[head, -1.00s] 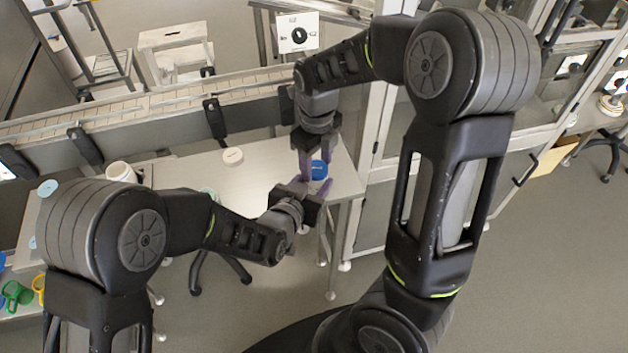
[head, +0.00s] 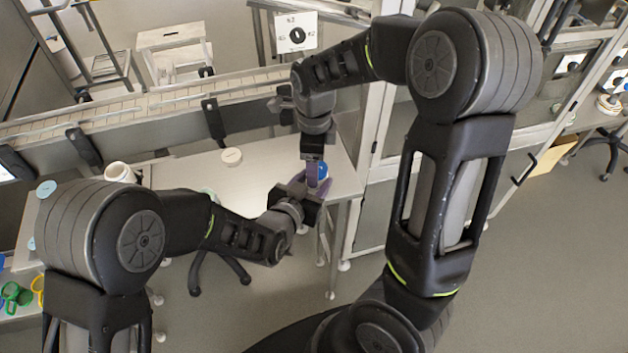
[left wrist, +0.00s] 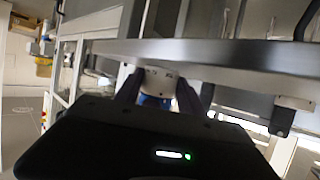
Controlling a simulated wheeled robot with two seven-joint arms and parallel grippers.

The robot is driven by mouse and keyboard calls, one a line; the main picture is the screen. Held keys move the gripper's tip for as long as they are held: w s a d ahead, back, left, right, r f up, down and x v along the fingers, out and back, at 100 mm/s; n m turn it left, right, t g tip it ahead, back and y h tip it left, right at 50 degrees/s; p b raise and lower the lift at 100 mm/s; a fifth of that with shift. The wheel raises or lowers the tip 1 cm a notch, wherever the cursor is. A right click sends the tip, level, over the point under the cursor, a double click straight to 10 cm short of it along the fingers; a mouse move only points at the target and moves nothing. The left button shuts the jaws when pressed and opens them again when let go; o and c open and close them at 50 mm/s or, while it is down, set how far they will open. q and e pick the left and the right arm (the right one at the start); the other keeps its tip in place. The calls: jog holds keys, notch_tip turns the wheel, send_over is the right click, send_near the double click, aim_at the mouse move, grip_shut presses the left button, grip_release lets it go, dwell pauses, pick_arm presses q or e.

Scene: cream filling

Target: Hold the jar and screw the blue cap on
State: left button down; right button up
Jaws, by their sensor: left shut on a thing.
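The blue cap (head: 322,170) shows in the head view near the right end of the metal table, partly hidden by my right gripper. My left gripper (head: 318,185) is low beside it and shut on a white jar. The jar (left wrist: 158,82) sits between my left fingers in the left wrist view, with a blue patch of the cap (left wrist: 155,102) against it. In the head view the jar is hidden. My right gripper (head: 313,172) points down at the cap from above. Its fingers overlap in the picture, so their opening does not show.
The metal table (head: 185,176) holds a white round lid (head: 231,157) and a white container (head: 119,172). A conveyor (head: 150,104) runs behind it. Green cups (head: 15,295) are at the lower left. The table between the lid and my grippers is clear.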

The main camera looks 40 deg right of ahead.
jog(key=n, duration=0.4)
jog(key=shift+s, duration=0.1)
jog(key=shift+s+d, duration=0.1)
jog(key=shift+s+d+n, duration=0.1)
jog(key=shift+n, duration=1)
jog(key=n, duration=0.4)
jog(key=shift+s+f, duration=0.1)
jog(key=shift+a, duration=0.3)
jog(key=c, duration=1.1)
jog(key=o, duration=0.6)
jog(key=shift+a, duration=0.1)
grip_shut()
